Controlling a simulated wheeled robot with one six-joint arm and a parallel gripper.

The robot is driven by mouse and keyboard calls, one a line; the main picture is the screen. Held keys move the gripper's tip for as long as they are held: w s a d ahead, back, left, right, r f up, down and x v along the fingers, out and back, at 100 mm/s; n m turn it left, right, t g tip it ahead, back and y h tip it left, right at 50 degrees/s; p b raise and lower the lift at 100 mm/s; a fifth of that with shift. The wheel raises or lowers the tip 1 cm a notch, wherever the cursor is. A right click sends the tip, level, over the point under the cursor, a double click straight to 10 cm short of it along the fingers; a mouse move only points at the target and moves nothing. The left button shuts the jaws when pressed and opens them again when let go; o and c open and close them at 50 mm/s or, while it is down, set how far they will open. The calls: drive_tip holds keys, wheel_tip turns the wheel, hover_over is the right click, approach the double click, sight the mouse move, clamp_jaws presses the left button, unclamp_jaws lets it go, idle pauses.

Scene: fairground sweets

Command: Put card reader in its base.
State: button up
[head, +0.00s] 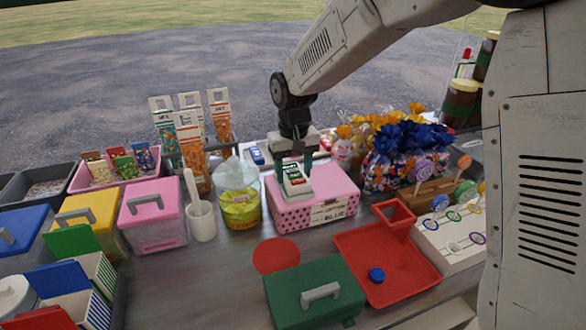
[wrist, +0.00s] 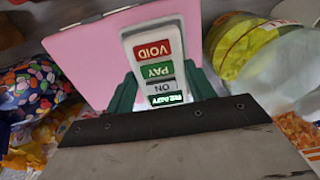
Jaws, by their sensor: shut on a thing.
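The card reader (head: 296,183) is white, with a red VOID label, a green PAY label, a grey NO label and a lit green READY strip. It also shows in the wrist view (wrist: 158,52), between the green fingers. My gripper (head: 292,168) is shut on the card reader and holds it in front of or above the pink dotted box; the exact gap is unclear. I cannot pick out the reader's base for certain. A small blue and white item (head: 257,155) lies behind the pink box, partly hidden.
The pink dotted box (head: 285,217) stands mid-counter. A yellow tub (head: 240,208) and a white mortar (head: 203,222) are to its left, wrapped sweet bags (head: 385,170) to its right. A green box (head: 312,292) and a red tray (head: 408,283) stand in front.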

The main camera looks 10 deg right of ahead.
drive_tip(key=shift+f, duration=0.2)
drive_tip(key=o, duration=1.5)
drive_tip(key=shift+c, duration=0.2)
wheel_tip(320, 180, up, 9)
